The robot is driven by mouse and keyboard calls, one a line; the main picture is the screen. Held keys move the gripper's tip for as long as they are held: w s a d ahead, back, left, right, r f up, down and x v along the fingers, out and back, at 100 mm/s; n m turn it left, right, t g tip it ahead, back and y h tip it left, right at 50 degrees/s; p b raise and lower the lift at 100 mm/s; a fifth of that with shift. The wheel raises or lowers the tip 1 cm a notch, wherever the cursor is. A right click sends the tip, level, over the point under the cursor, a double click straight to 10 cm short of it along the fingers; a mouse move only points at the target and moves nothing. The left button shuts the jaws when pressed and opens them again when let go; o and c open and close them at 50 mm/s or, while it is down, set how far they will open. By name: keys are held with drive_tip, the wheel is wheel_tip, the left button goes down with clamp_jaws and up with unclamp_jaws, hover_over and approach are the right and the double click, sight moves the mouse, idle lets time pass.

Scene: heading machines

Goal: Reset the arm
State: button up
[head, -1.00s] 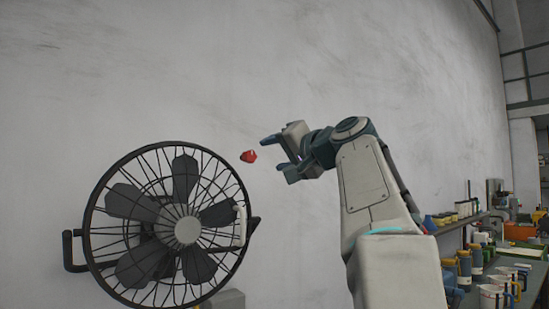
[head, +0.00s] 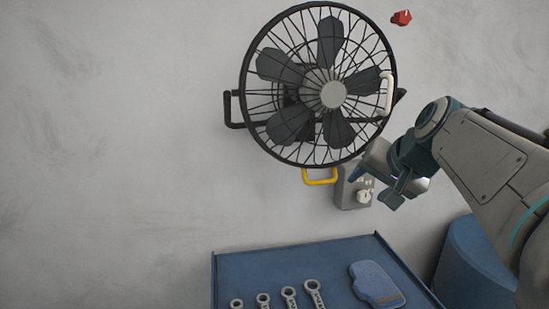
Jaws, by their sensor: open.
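My gripper (head: 372,188) is open and empty at the right of the head view, its fingers pointing left and down. It is in front of the wall, below and right of the black wall fan (head: 333,95). In the picture it partly overlaps a grey wall box (head: 352,190) with a pale round knob (head: 364,196); I cannot tell if they touch. My arm runs from the gripper to the right edge.
A red knob-like piece (head: 401,18) is on the wall at upper right. A yellow handle (head: 320,177) is below the fan. A blue tray or bench top (head: 235,268) below holds several wrenches (head: 289,294) and a blue mitt-like item (head: 375,284). A blue bin (head: 470,265) stands right. The left wall is clear.

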drive_tip(key=s+a+f+n+g+h, duration=0.1)
drive_tip(key=s+a+f+n+g, duration=0.1)
drive_tip(key=s+f, duration=0.7)
drive_tip(key=s+a+f+n+g+h, duration=0.1)
drive_tip(key=s+f+n+g, duration=0.2)
drive_tip(key=s+f, duration=0.6)
wheel_tip(320, 180, down, 5)
drive_tip(key=shift+s+a+r+g+p, duration=0.15)
drive_tip(key=shift+s+a+g+p, duration=0.1)
drive_tip(key=shift+a+g+p, duration=0.15)
